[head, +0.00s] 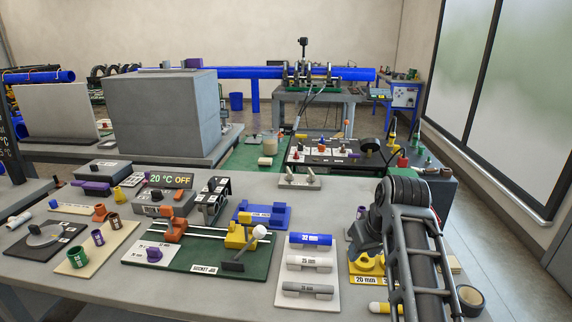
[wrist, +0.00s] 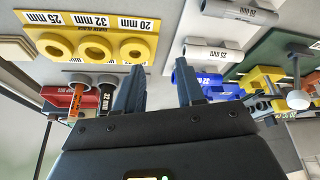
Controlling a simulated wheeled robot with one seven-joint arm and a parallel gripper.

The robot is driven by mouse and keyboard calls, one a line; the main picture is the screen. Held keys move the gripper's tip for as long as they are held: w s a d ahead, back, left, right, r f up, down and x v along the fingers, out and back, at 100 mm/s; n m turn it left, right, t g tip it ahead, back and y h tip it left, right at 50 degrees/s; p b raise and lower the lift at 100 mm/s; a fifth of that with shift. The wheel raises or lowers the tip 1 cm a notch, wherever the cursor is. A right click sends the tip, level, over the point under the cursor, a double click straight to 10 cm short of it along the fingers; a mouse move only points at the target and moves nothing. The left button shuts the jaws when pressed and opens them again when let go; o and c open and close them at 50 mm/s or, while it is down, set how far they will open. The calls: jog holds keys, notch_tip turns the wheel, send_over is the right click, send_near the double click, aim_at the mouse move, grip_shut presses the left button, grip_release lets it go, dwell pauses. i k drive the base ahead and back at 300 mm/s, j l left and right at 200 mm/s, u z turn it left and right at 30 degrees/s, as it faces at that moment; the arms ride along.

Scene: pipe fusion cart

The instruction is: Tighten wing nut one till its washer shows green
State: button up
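I cannot pick out wing nut one or its washer for certain in either view. The pipe clamp machine (head: 305,75) stands at the back, holding a long blue pipe (head: 250,73); any nuts on it are too small to make out. My gripper (wrist: 159,68) shows in the wrist view with its two dark fingers apart and nothing between them. It is over the near bench. In the head view my arm reaches in at the right, and my gripper's fingers cannot be made out there.
On the near bench (head: 120,270) are a green socket jig board (head: 257,262), a white rack of labelled pipe pieces (head: 309,262), and a yellow block (wrist: 90,48) with round holders. A large grey box (head: 162,115) stands behind at left. Floor (head: 510,225) is clear at right.

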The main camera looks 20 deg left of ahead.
aim_at(288, 177)
jog(key=i+j, duration=0.65)
jog(key=j, duration=0.15)
jog(key=i+j, duration=0.65)
jog(key=j, duration=0.15)
